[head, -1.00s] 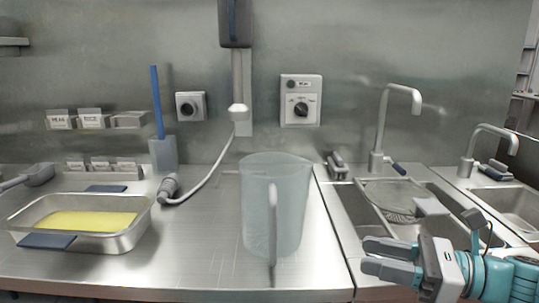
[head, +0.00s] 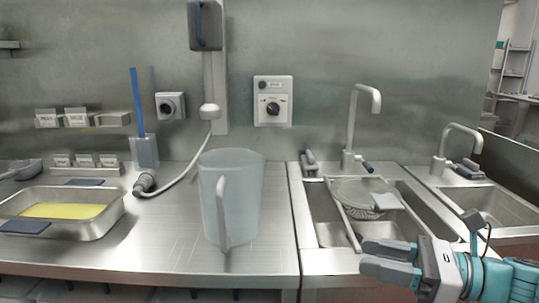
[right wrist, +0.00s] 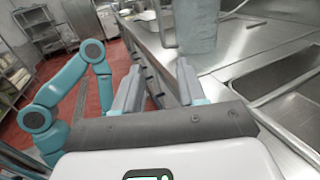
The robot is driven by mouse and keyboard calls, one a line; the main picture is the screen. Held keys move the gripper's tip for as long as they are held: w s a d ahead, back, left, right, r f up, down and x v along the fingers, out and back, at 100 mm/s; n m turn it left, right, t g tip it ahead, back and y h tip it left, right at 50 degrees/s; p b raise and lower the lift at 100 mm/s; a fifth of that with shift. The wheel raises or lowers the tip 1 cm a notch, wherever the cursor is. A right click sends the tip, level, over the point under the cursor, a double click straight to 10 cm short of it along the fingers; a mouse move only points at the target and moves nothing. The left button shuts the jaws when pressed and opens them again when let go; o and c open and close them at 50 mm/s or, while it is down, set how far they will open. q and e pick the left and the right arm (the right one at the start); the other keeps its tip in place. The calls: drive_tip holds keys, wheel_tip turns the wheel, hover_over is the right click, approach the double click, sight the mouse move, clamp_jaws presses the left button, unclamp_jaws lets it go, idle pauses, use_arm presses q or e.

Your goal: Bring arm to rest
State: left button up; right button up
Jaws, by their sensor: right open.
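My right gripper (head: 390,258) is at the lower right of the head view, in front of the sink. In the right wrist view its two fingers (right wrist: 160,85) stand apart with nothing between them. It is apart from the counter and holds nothing. The translucent pitcher (head: 232,200) stands upright on the steel counter, to the left of the gripper, its handle facing me. The pitcher also shows at the top of the right wrist view (right wrist: 196,22). My left gripper is not in the head view.
A steel sink (head: 325,235) with a strainer (head: 362,195) and a tap (head: 352,130) lies behind the right gripper. A steel tray (head: 98,222) with yellow contents sits at the left. The counter between tray and pitcher is mostly clear. Red floor (right wrist: 108,75) shows below the counter edge.

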drive_tip(key=s+a+f+g+h, duration=0.1)
drive_tip(key=s+a+f+g, duration=0.15)
drive_tip(key=f, duration=0.75)
drive_tip(key=s+a+f+g+h, duration=0.1)
drive_tip(key=a+f+g, duration=0.15)
drive_tip(key=f, duration=0.75)
drive_tip(key=s+a+f+g+h, duration=0.2)
drive_tip(key=a+f, duration=0.2)
drive_tip(key=f, duration=0.6)
drive_tip(key=s+d+f+n+g+h, duration=0.15)
drive_tip(key=s+f+n+h, duration=0.25)
drive_tip(key=s+f+n, duration=0.6)
drive_tip(key=s+d+f+n+g+h, duration=0.15)
drive_tip(key=s+f+n+h, duration=0.45)
drive_tip(key=f, duration=0.6)
drive_tip(key=w+d+r+n+t+y+p, duration=0.1)
drive_tip(key=w+n+t+p, duration=0.1)
drive_tip(key=w+n+t, duration=0.2)
use_arm(q)
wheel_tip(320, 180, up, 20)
drive_tip(key=p, duration=1.8)
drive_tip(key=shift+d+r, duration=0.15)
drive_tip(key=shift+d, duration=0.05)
use_arm(e)
wheel_tip(320, 180, up, 18)
drive_tip(key=shift+d+r, duration=0.2)
